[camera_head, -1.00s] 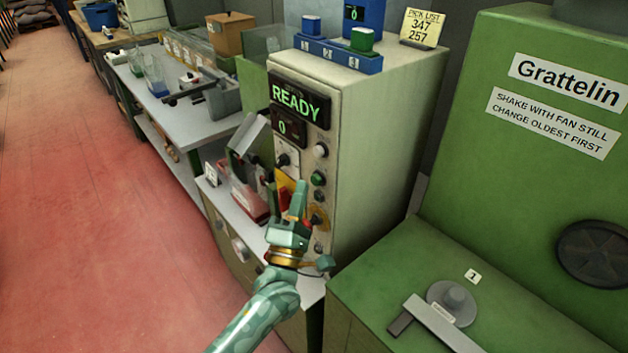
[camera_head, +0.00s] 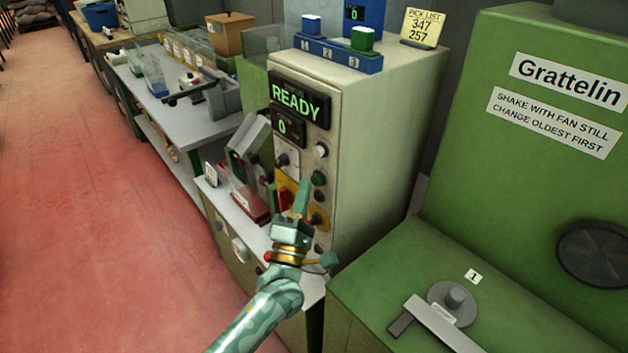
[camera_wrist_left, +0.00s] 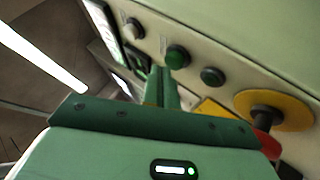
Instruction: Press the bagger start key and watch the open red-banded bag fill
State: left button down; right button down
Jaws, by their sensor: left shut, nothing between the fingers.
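The bagger cabinet (camera_head: 371,137) is beige, with a lit READY display (camera_head: 297,102) and a 0 readout (camera_head: 288,127). The green key (camera_head: 318,179) is on its front; the left wrist view also shows the green key (camera_wrist_left: 177,57). My left gripper (camera_head: 304,186) is shut and empty, its tips close to that key; I cannot tell whether they touch. A clear bag with red at its lower edge (camera_head: 252,207) stands on the shelf left of the gripper, partly hidden. My right gripper is out of view.
A white key (camera_head: 321,150) is above the green one; a darker key (camera_wrist_left: 212,76) and a black knob on a yellow disc (camera_wrist_left: 265,110) are beside it. A green machine labelled Grattelin (camera_head: 565,200) stands at right. The red floor (camera_head: 100,220) is open at left.

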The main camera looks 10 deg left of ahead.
pick_arm(q)
jog(key=shift+w+d, duration=0.3)
jog(key=shift+w, duration=0.05)
dwell(0.4)
dwell(0.3)
jog(key=shift+s+a+p, duration=0.35)
jog(key=shift+s+a, duration=0.2)
jog(key=shift+s, duration=0.15)
jog(key=s+a+p, duration=0.1)
jog(key=s, duration=0.1)
jog(key=s+a+p, duration=0.1)
jog(key=s+a, duration=0.1)
dwell(0.4)
dwell(0.5)
